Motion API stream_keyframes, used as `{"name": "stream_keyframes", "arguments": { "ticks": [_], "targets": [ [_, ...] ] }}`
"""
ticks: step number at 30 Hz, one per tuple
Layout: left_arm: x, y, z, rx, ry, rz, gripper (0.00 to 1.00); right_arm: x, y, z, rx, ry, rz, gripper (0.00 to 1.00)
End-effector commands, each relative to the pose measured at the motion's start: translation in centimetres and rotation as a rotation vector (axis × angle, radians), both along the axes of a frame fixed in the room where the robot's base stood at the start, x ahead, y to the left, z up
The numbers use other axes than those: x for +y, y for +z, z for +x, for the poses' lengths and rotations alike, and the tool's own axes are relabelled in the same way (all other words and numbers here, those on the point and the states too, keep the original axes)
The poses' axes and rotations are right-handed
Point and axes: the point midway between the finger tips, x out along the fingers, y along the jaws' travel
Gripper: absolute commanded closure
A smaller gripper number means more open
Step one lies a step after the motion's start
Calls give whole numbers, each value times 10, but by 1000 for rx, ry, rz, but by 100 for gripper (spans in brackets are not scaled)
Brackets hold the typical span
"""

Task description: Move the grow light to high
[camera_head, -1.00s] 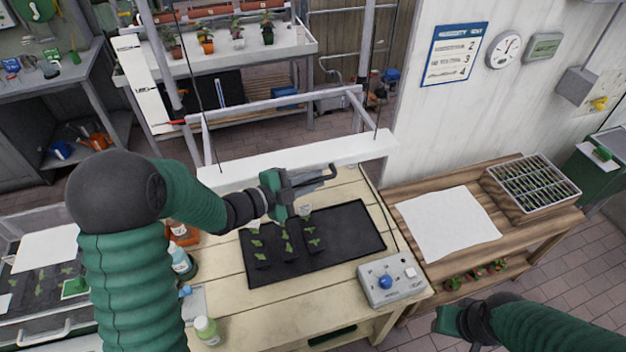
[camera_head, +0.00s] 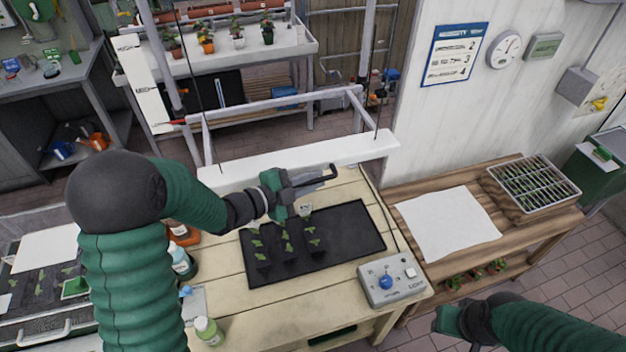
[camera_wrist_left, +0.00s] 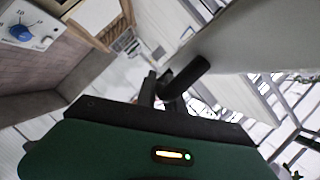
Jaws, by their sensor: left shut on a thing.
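The grow light (camera_head: 300,160) is a long white bar hanging level on thin cables above the potting bench. My left gripper (camera_head: 310,183) is at its near side, shut on the light's dark handle (camera_head: 328,172). In the left wrist view the handle (camera_wrist_left: 188,78) is a black rod beside the pale light housing (camera_wrist_left: 235,45). A white board (camera_head: 143,82) with height labels, too small to read fully, stands left of the frame, with a red pointer (camera_head: 176,122) near its lower part. My right gripper (camera_head: 448,320) is low at right; its fingers cannot be made out.
A black mat (camera_head: 350,235) with seedlings lies below the light. A control box (camera_head: 393,281) with a blue knob stands at the bench's right corner. Bottles (camera_head: 207,331) stand at the left edge. A side table (camera_head: 400,200) with paper and a seedling tray is at right.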

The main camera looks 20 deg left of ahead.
Motion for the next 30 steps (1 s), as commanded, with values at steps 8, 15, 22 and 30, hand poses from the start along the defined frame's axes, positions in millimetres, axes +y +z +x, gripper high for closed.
{"name": "stream_keyframes", "arguments": {
  "ticks": [8, 15, 22, 30],
  "targets": [
    [-1, 25, -1, -1, -3, 2, 100, 0, 17, 0, 0, 0, 0, 64],
    [-1, 92, -1, -6, -2, 3, 100, 0, 58, 0, 0, 0, 0, 64],
    [0, 163, 0, -5, -2, 2, 100, 0, 101, 0, 0, 0, 0, 64],
    [-1, 223, 0, -4, -1, 1, 100, 0, 138, 0, 0, 0, 0, 64]
  ]
}}
